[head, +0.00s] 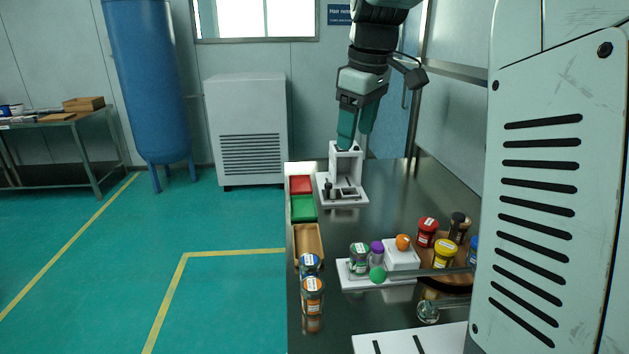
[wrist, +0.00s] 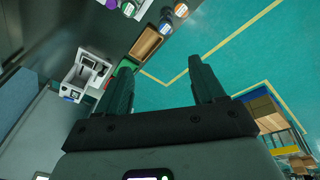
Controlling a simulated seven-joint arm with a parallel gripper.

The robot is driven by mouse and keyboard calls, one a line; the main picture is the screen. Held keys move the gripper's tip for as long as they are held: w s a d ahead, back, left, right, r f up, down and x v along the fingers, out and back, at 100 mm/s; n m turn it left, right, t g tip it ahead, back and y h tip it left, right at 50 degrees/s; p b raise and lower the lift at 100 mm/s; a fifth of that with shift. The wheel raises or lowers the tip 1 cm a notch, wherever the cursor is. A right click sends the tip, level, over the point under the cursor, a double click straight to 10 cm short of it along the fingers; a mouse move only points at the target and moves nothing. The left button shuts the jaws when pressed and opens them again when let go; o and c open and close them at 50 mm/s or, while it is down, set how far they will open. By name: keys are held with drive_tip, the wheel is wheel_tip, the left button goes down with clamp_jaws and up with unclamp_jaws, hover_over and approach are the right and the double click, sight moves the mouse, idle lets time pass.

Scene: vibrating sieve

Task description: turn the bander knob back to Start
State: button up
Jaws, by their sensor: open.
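A white machine (head: 346,183), which I take to be the bander, stands at the far end of the dark table. It has an upright frame on a flat base, and dark parts (head: 329,191) stand on the base. In the wrist view the machine (wrist: 88,72) lies left of my fingers, with a small dark panel at its near corner. I cannot make out which part is the knob or where it points. My gripper (head: 355,138) is open and empty, with its green fingers pointing down by the top of the frame. In the wrist view the gripper (wrist: 161,62) has nothing between its fingers.
A red bin (head: 301,185), a green bin (head: 303,208) and a tan tray (head: 308,243) line the table's left edge. Several jars, including an orange one (head: 312,296), stand nearer. A large pale housing (head: 550,180) fills the right. The table right of the machine is bare.

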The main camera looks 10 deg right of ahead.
drive_tip(key=w+d+f+n, duration=0.2)
drive_tip(key=w+d+f, duration=0.3)
drive_tip(key=w, duration=0.2)
drive_tip(key=n+g+y, duration=0.1)
drive_tip(key=n+y, duration=0.1)
hover_over(404, 238)
drive_tip(key=a, duration=0.3)
wheel_tip(404, 238, down, 13)
drive_tip(key=s+d+f+n+y, duration=0.1)
drive_tip(key=d+f+y, duration=0.1)
drive_tip(key=d+f, duration=0.65)
drive_tip(key=x, duration=1.1)
drive_tip(key=shift+a+f, duration=0.1)
drive_tip(key=shift+a, duration=0.15)
drive_tip(key=c, duration=1)
